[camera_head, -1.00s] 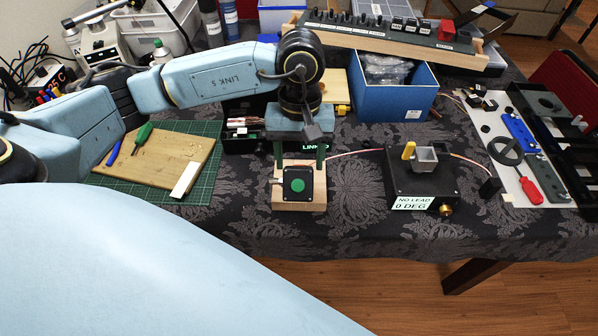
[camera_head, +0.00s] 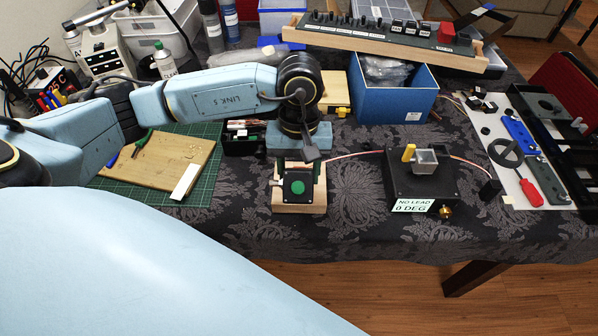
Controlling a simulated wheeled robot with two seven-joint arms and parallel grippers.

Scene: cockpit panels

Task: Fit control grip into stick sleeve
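The control grip (camera_head: 297,187), a black block with a round green button, sits in a light wooden stand (camera_head: 299,208) at the table's front middle. My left gripper (camera_head: 298,172) points down over it, with dark green fingers apart, one at each side of the grip's upper part. I cannot tell whether they touch it. The stick sleeve (camera_head: 425,160), a grey square open socket, stands on a black box (camera_head: 421,187) to the right, beside a yellow knob. The box's label reads "NO LEAD 0 DEG". My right gripper is not in view.
A pink cable (camera_head: 352,154) runs between the stand and the black box. A blue bin (camera_head: 392,97) stands behind. The cloth between stand and box is mostly clear.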

